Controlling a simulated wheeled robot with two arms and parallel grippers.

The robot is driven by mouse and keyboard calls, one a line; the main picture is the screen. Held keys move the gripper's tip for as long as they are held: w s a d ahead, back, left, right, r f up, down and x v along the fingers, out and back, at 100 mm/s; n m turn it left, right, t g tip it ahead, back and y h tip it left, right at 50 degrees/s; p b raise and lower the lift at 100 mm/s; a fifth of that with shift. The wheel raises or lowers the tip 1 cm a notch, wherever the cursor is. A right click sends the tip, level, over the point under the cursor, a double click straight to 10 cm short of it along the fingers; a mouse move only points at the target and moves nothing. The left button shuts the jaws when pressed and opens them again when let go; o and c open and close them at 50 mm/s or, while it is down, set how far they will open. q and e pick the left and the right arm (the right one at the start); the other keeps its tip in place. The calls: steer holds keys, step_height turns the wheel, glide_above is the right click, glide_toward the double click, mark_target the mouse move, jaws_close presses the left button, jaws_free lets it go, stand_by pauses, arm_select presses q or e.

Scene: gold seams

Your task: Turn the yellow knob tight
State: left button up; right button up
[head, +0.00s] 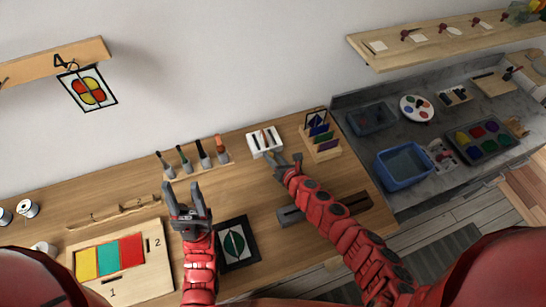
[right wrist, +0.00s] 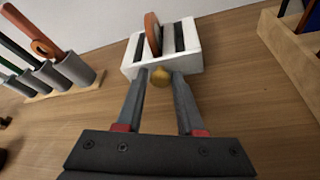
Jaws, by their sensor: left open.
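The yellow knob (right wrist: 160,77) is small and round, on the near face of a white block (right wrist: 190,62) with dark slots and an orange disc (right wrist: 152,32) standing in it. In the head view the white block (head: 264,141) sits at the back of the wooden table. My right gripper (right wrist: 161,75) is open, its fingertips on either side of the knob with slim gaps showing; whether they touch it is unclear. In the head view my right gripper (head: 279,160) hides the knob. My left gripper (head: 185,192) is open and empty above the table, left of the framed leaf picture (head: 224,262).
A rack of upright tools (head: 198,162) stands left of the white block. A wooden stand with coloured pieces (head: 325,155) is close on its right. A board with coloured tiles (head: 150,270) lies front left. A blue basin (head: 403,181) is on the grey counter at right.

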steer(key=shift+o, duration=1.4)
steer(key=shift+s+d+r, duration=0.2)
steer(key=shift+s+d, duration=0.05)
steer(key=shift+s, duration=0.15)
steer(key=b+v, duration=0.1)
steer(key=v, duration=0.3)
steer(key=b+v, duration=0.1)
steer(key=v, duration=0.4)
steer(key=shift+s+d+f+b, duration=0.1)
steer(key=shift+s+d+b, duration=0.15)
steer(key=shift+b, duration=0.1)
steer(key=p+v, duration=0.1)
steer(key=v, duration=0.4)
steer(key=shift+s+d+p, duration=0.1)
steer(key=shift+s+p, duration=0.1)
steer(key=shift+p, duration=0.1)
steer(key=shift+v, duration=0.75)
